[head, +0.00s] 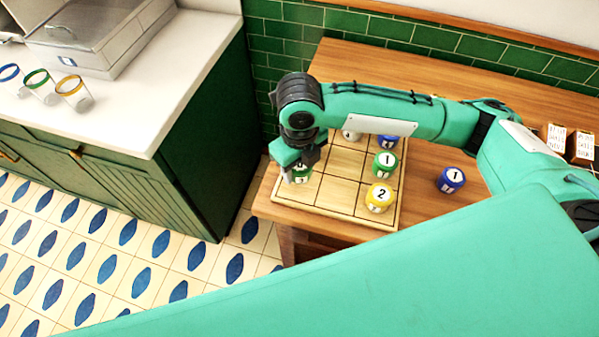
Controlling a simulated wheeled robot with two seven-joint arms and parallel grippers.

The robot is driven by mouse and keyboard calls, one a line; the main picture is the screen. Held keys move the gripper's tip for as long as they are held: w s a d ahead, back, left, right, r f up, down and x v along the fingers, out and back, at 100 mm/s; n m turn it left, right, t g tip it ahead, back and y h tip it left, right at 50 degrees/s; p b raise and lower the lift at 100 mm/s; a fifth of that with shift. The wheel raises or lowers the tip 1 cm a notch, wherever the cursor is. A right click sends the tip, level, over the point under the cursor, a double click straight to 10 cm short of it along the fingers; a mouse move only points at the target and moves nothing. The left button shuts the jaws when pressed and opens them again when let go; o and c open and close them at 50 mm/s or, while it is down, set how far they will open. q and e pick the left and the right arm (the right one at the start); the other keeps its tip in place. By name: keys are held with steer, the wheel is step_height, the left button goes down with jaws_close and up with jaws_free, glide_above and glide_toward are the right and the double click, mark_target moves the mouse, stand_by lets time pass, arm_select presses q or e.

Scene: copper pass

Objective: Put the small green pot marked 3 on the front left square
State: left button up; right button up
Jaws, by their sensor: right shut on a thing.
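My right gripper (297,165) points down over the front left part of the wooden grid board (333,191). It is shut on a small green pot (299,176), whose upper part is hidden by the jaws. The number on this pot is too small to read. The pot is at the front left square; I cannot tell whether it touches the board. A green pot marked 1 (385,164) and a yellow pot marked 2 (379,198) stand on the board to the right. My left gripper is not in view.
A blue pot marked 1 (450,180) stands on the table (425,207) right of the board. A pale pot (351,135) and a blue one (388,141) show partly behind my forearm. Small labelled boxes (583,146) stand far right. A white counter (135,105) is at left.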

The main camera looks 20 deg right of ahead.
mark_target(299, 176)
steer(key=shift+f, duration=1.95)
steer(key=o, duration=1.1)
steer(key=shift+f, duration=0.1)
steer(key=shift+c, duration=0.2)
step_height(299, 176, up, 12)
steer(key=shift+r+b, duration=0.15)
steer(key=shift+b, duration=0.4)
steer(key=shift+s, duration=0.15)
